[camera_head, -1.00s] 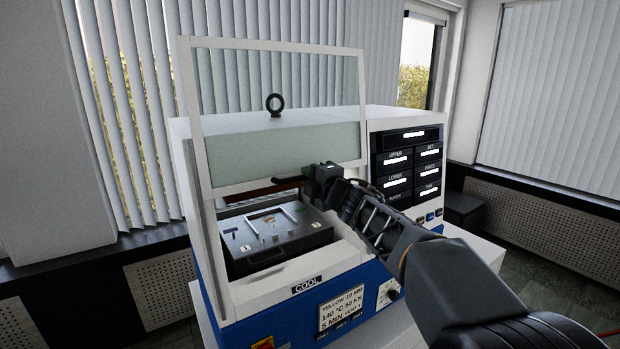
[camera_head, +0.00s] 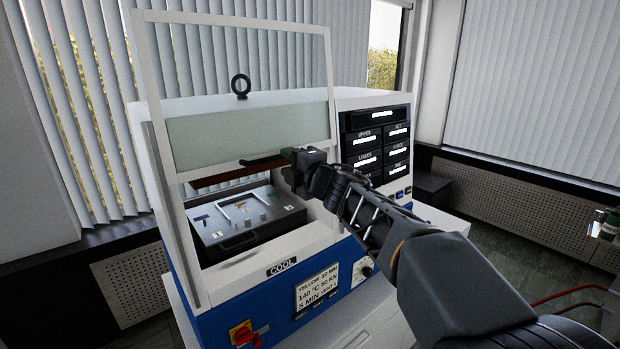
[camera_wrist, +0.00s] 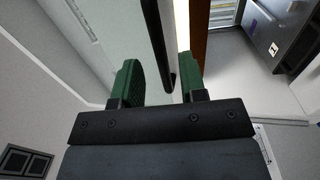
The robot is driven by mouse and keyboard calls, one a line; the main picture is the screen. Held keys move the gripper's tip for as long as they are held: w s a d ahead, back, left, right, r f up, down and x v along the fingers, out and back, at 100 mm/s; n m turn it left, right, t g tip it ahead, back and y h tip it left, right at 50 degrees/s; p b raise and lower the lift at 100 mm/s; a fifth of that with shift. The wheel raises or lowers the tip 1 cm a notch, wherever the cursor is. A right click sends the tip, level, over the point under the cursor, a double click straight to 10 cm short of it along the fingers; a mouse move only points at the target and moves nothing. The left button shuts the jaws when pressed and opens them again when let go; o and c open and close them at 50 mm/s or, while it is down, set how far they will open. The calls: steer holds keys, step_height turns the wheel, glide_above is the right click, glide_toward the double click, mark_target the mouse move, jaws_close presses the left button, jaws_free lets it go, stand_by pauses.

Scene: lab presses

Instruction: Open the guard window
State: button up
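The press (camera_head: 235,110) has a white-framed guard window (camera_head: 235,127) standing raised, its frame reaching above the press top. Below its lower edge the chamber opening shows. A dark handle bar (camera_head: 262,162) runs along the window's lower edge. My gripper (camera_head: 297,160) is at the right end of this bar. In the wrist view my green fingers (camera_wrist: 157,80) are spread apart, with the dark handle bar (camera_wrist: 157,45) between them and a gap on both sides. Where the fingertips end relative to the bar in depth is hard to tell.
A grey mould (camera_head: 245,222) lies in the chamber, below a reddish-brown plate (camera_head: 225,178). A display panel (camera_head: 377,150) is at the right, close to my arm. A red-and-yellow switch (camera_head: 242,334) is at the front lower left. Blinds hang behind.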

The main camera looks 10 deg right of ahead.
steer(key=b+v, duration=0.1)
steer(key=v, duration=0.8)
steer(key=shift+s, duration=0.15)
steer(key=s+d+f+m+g+h, duration=0.35)
steer(key=d+f+m+h, duration=0.8)
steer(key=m, duration=0.55)
steer(key=s+a+f+m+g+y+b, duration=0.1)
steer(key=s+a+f+m+g+y, duration=0.1)
steer(key=s+f, duration=0.5)
steer(key=s+a+f+m+g+y+b, duration=0.1)
steer(key=s+a+f+m+g, duration=0.3)
steer(key=s+a+f+g, duration=0.2)
step_height(320, 180, down, 3)
steer(key=shift+s+a+r+y, duration=0.2)
steer(key=shift+s+a+y, duration=0.15)
steer(key=shift+s+a, duration=0.3)
steer(key=shift+g, duration=0.25)
